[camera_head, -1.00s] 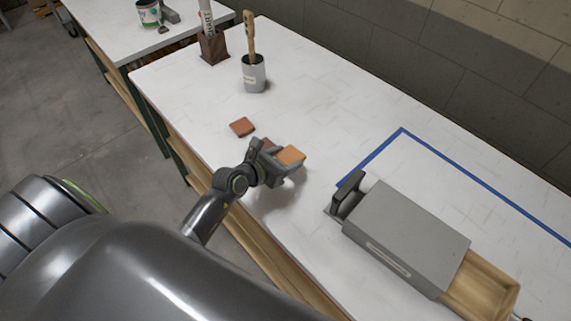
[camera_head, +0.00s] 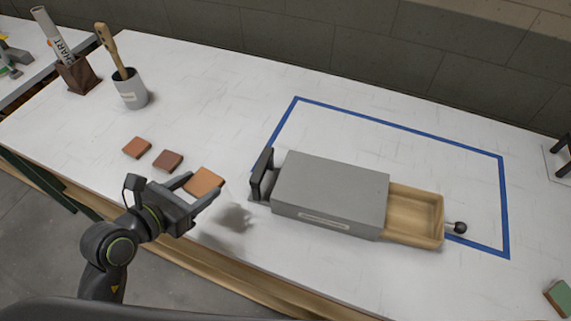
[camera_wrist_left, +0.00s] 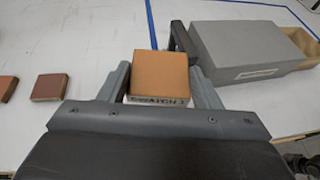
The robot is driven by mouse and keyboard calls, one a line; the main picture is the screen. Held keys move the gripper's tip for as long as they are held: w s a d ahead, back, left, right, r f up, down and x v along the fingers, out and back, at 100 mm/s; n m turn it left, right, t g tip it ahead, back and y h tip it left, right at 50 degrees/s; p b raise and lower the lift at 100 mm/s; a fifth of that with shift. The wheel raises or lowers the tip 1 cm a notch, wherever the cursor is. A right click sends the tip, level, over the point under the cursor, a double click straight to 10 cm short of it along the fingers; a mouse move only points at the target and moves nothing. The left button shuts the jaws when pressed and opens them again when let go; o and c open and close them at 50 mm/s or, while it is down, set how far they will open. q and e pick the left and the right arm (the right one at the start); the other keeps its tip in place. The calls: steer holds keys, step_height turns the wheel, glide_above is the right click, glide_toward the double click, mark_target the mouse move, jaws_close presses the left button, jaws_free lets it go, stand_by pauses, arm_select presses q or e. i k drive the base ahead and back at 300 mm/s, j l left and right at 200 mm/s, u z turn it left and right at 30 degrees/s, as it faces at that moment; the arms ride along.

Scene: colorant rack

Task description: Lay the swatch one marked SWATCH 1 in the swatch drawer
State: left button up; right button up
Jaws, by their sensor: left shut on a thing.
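The orange-tan swatch (camera_head: 205,182) is held between the fingers of my left gripper (camera_head: 199,190). In the left wrist view the swatch (camera_wrist_left: 160,74) carries a label on its near edge that reads SWATCH 1, partly hidden by the gripper body. My left gripper (camera_wrist_left: 163,80) is shut on it, and a shadow on the table lies below and to the right. The swatch drawer (camera_head: 415,215) is a wooden tray pulled out from the right side of a grey cabinet (camera_head: 330,190). The drawer looks empty. The cabinet stands right of my gripper. My right gripper is not in view.
Two brown swatches (camera_head: 137,147) (camera_head: 168,160) lie left of my gripper. A brush cup (camera_head: 131,92) and a brown holder (camera_head: 77,75) stand at the back left. A green block (camera_head: 559,297) lies at the right edge. Blue tape (camera_head: 400,122) outlines an area around the cabinet.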

mark_target(406, 224)
steer(key=k+l, duration=0.1)
steer(key=l, duration=0.4)
steer(key=k+l, duration=0.1)
steer(key=l, duration=0.35)
steer(key=k+l, duration=0.15)
steer(key=l, duration=0.35)
steer(key=k+l, duration=0.1)
steer(key=l, duration=0.4)
steer(key=k+l, duration=0.1)
steer(key=l, duration=0.35)
steer(key=k+l, duration=0.1)
steer(key=l, duration=0.4)
